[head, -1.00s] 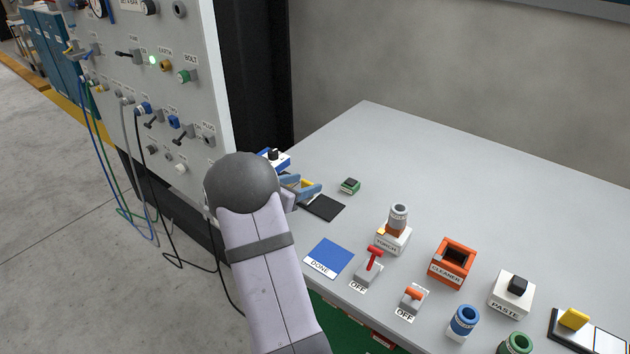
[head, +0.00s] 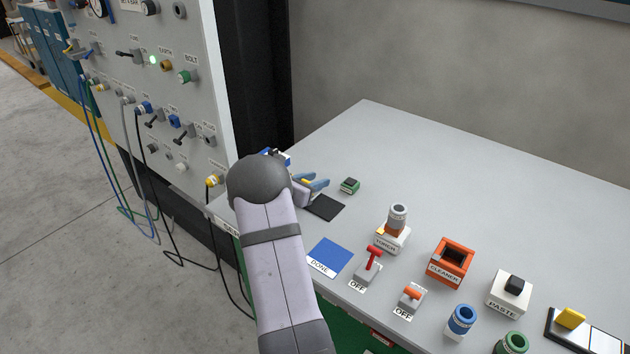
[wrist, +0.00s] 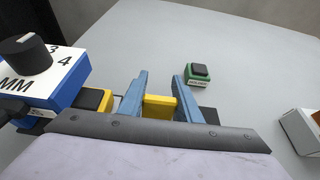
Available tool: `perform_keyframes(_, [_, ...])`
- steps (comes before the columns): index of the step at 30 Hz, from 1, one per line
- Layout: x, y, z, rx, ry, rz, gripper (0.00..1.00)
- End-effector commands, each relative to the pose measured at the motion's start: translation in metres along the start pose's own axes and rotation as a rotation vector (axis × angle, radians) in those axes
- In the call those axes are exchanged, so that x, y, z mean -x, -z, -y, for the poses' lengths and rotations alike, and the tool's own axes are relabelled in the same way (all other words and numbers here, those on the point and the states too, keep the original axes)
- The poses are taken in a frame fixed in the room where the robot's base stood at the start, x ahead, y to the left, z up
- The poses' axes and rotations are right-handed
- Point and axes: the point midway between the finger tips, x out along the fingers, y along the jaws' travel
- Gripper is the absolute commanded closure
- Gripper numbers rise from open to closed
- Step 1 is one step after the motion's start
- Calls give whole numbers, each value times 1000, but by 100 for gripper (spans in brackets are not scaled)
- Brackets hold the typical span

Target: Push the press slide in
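My gripper (wrist: 161,95) has two blue fingers standing apart over the table; in the head view its fingers (head: 313,183) show beside the black pad. A yellow block (wrist: 160,107) shows between the fingers in the wrist view; I cannot tell if they touch it. Left of it is a blue and white box (wrist: 45,82) with a black dial marked MM, seen partly behind my arm in the head view (head: 281,157). A yellow piece with a dark top (wrist: 93,101) sits beside the box. No part is labelled as the press slide, and my wrist hides the lower area.
A small green block with a black top (head: 349,185) stands past the fingers. The black pad (head: 325,207) lies by my gripper. The blue DONE mat (head: 331,255), torch holder (head: 391,239) and orange cleaner box (head: 451,262) are nearer. The table's back is clear.

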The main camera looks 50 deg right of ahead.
Motion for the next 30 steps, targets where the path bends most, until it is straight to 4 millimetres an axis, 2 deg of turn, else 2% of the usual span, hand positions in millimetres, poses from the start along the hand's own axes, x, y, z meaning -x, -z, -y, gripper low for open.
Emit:
perform_keyframes(1, [0, 0, 0, 0, 0, 0, 91])
perform_keyframes(2, [0, 0, 0, 0, 0, 0, 98])
perform_keyframes(3, [0, 0, 0, 0, 0, 0, 100])
perform_keyframes(8, [0, 1, -6, 0, -1, 2, 100])
perform_keyframes(16, [0, 1, -36, -1, -2, 2, 100])
perform_keyframes(26, [1, -1, -40, 0, -6, 1, 100])
perform_keyframes(27, [1, -1, -40, 0, -7, 1, 62])
perform_keyframes(29, [1, -1, -40, 0, -6, 1, 50])
perform_keyframes(30, [1, -1, -40, 0, -5, 1, 50])
